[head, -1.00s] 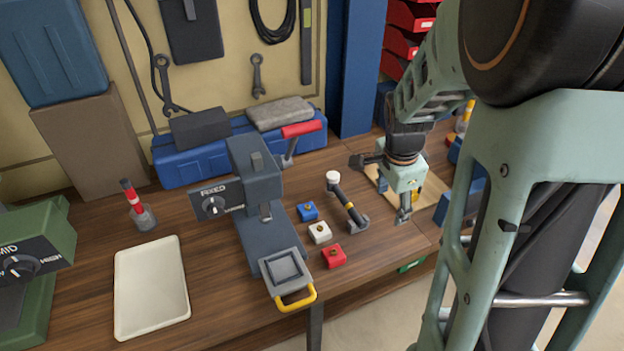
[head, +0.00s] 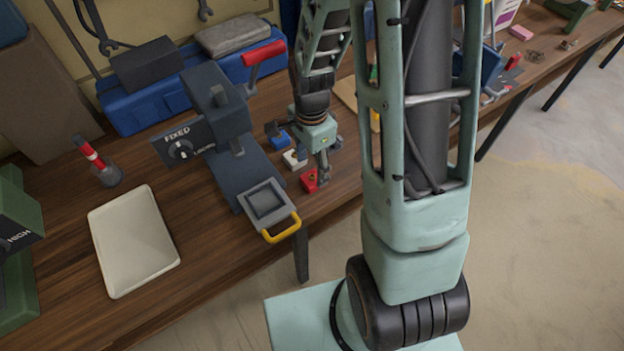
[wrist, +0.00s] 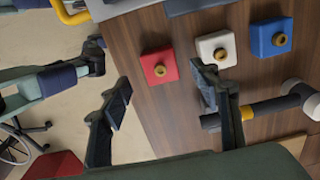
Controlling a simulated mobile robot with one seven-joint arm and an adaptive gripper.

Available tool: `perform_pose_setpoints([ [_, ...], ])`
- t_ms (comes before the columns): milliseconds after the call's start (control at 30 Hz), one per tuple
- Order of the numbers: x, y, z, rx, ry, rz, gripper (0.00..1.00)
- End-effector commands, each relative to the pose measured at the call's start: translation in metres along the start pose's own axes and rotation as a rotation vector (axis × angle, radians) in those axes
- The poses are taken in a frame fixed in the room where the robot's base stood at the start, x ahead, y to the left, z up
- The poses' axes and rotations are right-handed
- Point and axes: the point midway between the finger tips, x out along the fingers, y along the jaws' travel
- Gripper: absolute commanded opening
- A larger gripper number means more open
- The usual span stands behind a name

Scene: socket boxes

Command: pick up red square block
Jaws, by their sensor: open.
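In the wrist view the red block (wrist: 159,67) lies just beyond the gap between my fingertips. My gripper (head: 298,155) is open and empty above the row of blocks. In the wrist view its two fingers (wrist: 162,90) are spread wide, and neither is seen holding the block. In the head view one finger partly overlaps the red block. Height above it is hard to tell.
A white block (wrist: 215,48) and a blue block (wrist: 271,37) sit in a row beside the red one. A black-handled tool (wrist: 270,107) lies close to my right-hand finger. A grey press with a yellow handle (head: 282,229) stands left of the blocks. A pale tray (head: 133,240) lies farther left.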

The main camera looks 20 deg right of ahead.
Motion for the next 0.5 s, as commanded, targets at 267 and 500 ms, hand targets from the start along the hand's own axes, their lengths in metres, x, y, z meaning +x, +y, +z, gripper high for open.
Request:
perform_pose_setpoints([
  [267,0.032,0.002,-0.001,0.001,-0.002,0.004,0.56],
  [500,0.048,0.001,-0.002,0.001,0.000,0.002,0.56],
])
